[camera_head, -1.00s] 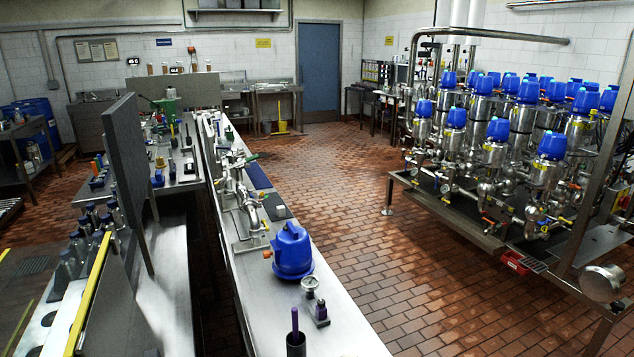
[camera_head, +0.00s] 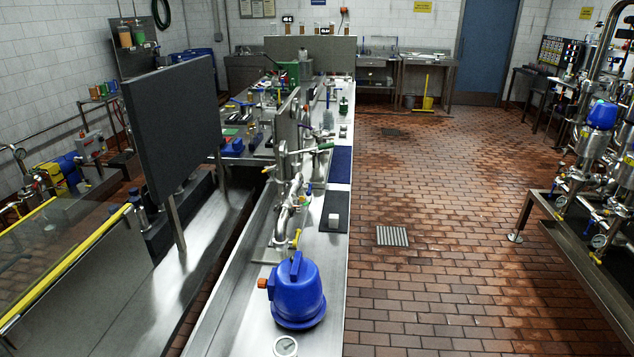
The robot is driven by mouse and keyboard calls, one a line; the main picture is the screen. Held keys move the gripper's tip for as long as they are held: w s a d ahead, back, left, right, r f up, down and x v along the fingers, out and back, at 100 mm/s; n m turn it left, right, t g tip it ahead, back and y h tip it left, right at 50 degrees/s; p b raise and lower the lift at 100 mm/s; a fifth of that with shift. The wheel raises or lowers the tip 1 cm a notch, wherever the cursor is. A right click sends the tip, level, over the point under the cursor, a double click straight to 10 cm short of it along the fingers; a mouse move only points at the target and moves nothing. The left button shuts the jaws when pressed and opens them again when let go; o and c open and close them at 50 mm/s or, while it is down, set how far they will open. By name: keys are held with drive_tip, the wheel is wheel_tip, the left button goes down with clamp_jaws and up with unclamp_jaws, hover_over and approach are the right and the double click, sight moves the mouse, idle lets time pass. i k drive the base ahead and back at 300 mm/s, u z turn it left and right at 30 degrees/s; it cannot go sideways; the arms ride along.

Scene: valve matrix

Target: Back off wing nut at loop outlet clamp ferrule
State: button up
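A small yellow handle (camera_head: 296,238) shows at the near end of the loop. My gripper is not in view.
A blue domed actuator head (camera_head: 297,292) stands on the bench in front of the loop, with a gauge (camera_head: 285,346) nearer. A dark upright panel (camera_head: 172,125) rises at left. The brick floor (camera_head: 440,230) to the right is open, up to the valve rack (camera_head: 575,235).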

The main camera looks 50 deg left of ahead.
sight(302, 198)
drive_tip(key=u, duration=0.45)
drive_tip(key=i, duration=1.6)
drive_tip(key=u, duration=1.65)
drive_tip(key=i, duration=0.8)
drive_tip(key=u, duration=1.1)
drive_tip(key=i, duration=0.3)
drive_tip(key=u, duration=0.15)
